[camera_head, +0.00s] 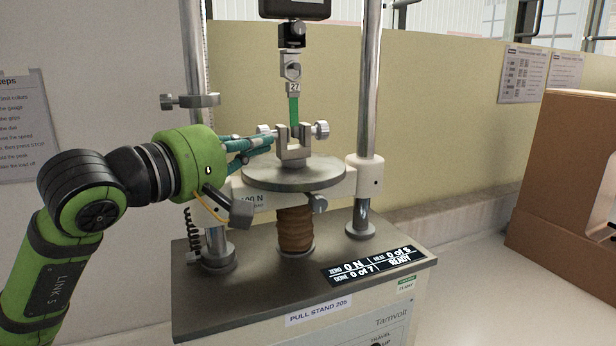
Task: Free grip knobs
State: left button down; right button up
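The lower grip (293,148) is a grey metal fork on the round plate (292,175) of the pull stand. It has a round knob on each side. The right knob (321,130) is clear of any gripper. The left knob (264,130) is partly covered by my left gripper (270,140). A green strip (294,110) hangs from the upper grip (293,87) down into the fork. The teal fingers of my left gripper reach in from the left and lie at the left knob. Whether they are closed around it cannot be told. My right gripper is not in view.
Two steel columns (370,100) flank the grip. A clamp (190,101) sits on the left column. A large brown box (560,180) stands at the right. The floor between box and stand is clear.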

pick_arm(q)
jog(key=shift+f+b, duration=0.35)
jog(key=shift+b, duration=0.05)
jog(key=s+a+b, duration=0.2)
jog(key=a, duration=0.3)
jog(key=shift+s+a+r+b, duration=0.15)
jog(key=shift+s+a+b, duration=0.05)
jog(key=shift+a+b, duration=0.1)
